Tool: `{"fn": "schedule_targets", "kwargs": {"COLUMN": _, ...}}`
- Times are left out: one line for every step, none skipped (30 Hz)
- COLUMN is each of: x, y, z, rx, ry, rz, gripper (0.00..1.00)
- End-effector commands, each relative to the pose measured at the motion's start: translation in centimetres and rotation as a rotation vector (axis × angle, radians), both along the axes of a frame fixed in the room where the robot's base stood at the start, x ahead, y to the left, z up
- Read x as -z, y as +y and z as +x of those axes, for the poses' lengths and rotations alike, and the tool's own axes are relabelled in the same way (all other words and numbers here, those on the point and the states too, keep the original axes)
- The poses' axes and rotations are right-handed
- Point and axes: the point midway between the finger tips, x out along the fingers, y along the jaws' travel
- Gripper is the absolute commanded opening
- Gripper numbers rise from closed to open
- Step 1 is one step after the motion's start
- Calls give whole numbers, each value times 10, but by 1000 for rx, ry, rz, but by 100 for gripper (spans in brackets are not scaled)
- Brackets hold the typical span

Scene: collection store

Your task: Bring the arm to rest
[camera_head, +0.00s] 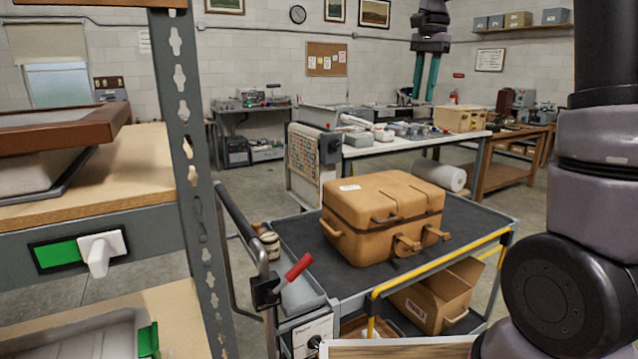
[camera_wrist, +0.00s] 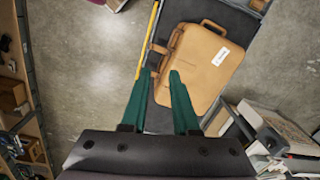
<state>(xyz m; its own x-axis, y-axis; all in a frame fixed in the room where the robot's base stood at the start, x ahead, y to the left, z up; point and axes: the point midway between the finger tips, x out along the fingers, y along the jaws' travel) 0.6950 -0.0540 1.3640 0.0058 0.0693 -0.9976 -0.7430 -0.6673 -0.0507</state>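My gripper (camera_head: 425,76) is raised high at the back of the head view, its two teal fingers pointing down. In the wrist view my gripper (camera_wrist: 160,78) shows its fingers apart with nothing between them. A tan case (camera_head: 384,213) with a white label lies on the dark-topped trolley (camera_head: 285,238). The wrist view looks down on the case (camera_wrist: 194,66) beyond the fingertips; the fingers overlap its edge in the picture but are well above it. My arm fills the right side of the head view, and its middle part is out of frame.
A metal shelf upright (camera_head: 185,150) and shelving with a framed tray (camera_head: 60,135) stand close on the left. The trolley has a yellow rail (camera_head: 440,262) and a cardboard box (camera_head: 437,297) below. A white worktable (camera_head: 410,143) is behind. Floor shows between the furniture.

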Motion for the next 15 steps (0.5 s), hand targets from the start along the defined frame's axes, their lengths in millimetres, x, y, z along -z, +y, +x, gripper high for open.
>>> {"fn": "schedule_targets", "kwargs": {"x": -7, "y": -5, "z": -19, "rx": -30, "ry": -42, "rz": 22, "gripper": 28}}
{"fn": "schedule_targets", "kwargs": {"x": -10, "y": -7, "z": -29, "rx": -53, "ry": -68, "rz": 32, "gripper": 28}}
{"fn": "schedule_targets", "kwargs": {"x": -12, "y": -8, "z": -44, "rx": -85, "ry": -104, "rz": 45, "gripper": 28}}
{"fn": "schedule_targets", "kwargs": {"x": -13, "y": -9, "z": -55, "rx": -107, "ry": -133, "rz": 54, "gripper": 28}}
{"fn": "schedule_targets", "kwargs": {"x": -14, "y": -10, "z": -66, "rx": -132, "ry": -162, "rz": 60, "gripper": 28}}
{"fn": "schedule_targets", "kwargs": {"x": -15, "y": -11, "z": -80, "rx": -162, "ry": -202, "rz": 67, "gripper": 28}}
{"fn": "schedule_targets", "kwargs": {"x": -14, "y": -11, "z": -91, "rx": -184, "ry": -232, "rz": 71, "gripper": 28}}
{"fn": "schedule_targets", "kwargs": {"x": -14, "y": -11, "z": -102, "rx": -206, "ry": -261, "rz": 72, "gripper": 28}}
{"fn": "schedule_targets", "kwargs": {"x": -12, "y": -10, "z": -116, "rx": -233, "ry": -302, "rz": 74, "gripper": 28}}
{"fn": "schedule_targets", "kwargs": {"x": -11, "y": -10, "z": -127, "rx": -254, "ry": -332, "rz": 73, "gripper": 28}}
{"fn": "schedule_targets", "kwargs": {"x": -8, "y": -10, "z": -137, "rx": -273, "ry": -362, "rz": 70, "gripper": 28}}
{"fn": "schedule_targets", "kwargs": {"x": -5, "y": -9, "z": -151, "rx": -299, "ry": -404, "rz": 64, "gripper": 28}}
{"fn": "schedule_targets", "kwargs": {"x": -2, "y": -8, "z": -160, "rx": -316, "ry": -433, "rz": 57, "gripper": 28}}
{"fn": "schedule_targets", "kwargs": {"x": 2, "y": -7, "z": -169, "rx": -333, "ry": -461, "rz": 49, "gripper": 28}}
{"fn": "schedule_targets", "kwargs": {"x": 7, "y": -6, "z": -181, "rx": -354, "ry": -497, "rz": 39, "gripper": 28}}
